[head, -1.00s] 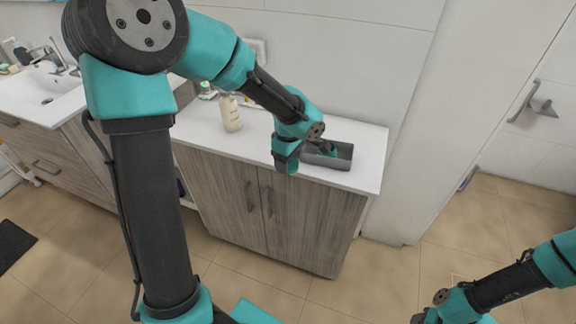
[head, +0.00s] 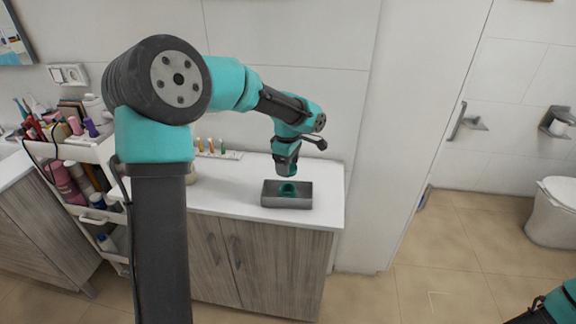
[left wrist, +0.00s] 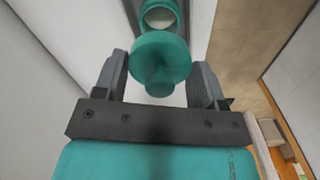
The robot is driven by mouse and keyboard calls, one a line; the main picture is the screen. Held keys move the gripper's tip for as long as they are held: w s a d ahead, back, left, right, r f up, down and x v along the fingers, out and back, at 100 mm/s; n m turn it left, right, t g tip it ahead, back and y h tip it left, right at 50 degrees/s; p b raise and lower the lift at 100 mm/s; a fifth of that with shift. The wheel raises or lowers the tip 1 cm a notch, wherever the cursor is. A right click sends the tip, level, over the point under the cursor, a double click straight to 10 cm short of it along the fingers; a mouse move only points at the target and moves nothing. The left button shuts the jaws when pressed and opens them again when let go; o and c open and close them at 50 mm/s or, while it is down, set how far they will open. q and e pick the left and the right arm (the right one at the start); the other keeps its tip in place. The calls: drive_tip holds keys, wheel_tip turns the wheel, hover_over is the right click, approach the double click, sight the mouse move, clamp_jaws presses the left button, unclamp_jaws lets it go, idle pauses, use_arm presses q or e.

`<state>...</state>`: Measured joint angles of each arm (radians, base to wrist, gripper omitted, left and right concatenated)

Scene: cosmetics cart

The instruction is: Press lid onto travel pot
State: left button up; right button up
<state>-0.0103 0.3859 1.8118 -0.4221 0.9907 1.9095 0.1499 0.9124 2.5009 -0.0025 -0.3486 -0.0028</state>
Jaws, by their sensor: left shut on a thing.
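The travel pot (left wrist: 160,14) is a small teal round pot, open at the top, seen in the left wrist view beyond the lid. In the head view the teal pot (head: 288,188) stands inside a grey tray (head: 273,202) on the white counter. My left gripper (head: 287,172) is over the tray, pointing down. In the left wrist view my left gripper (left wrist: 160,84) is shut on the teal round lid (left wrist: 160,52) with its knob between the fingers. The lid looks apart from the pot and partly overlaps it in that view. My right gripper is out of view.
A cart (head: 90,153) crowded with bottles and cosmetics stands at the left. A rack of small colored vials (head: 218,154) lies at the back of the counter, left of the tray. The counter's right end is clear. A toilet (head: 555,210) is far right.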

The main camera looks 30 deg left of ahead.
use_arm(q)
drive_tip(key=shift+f, duration=0.1)
drive_tip(key=shift+f, duration=3.1)
drive_tip(key=shift+f, duration=0.15)
drive_tip(key=o, duration=1)
drive_tip(key=shift+c, duration=0.2)
drive_tip(key=shift+o, duration=0.6)
drive_tip(key=shift+r, duration=3.5)
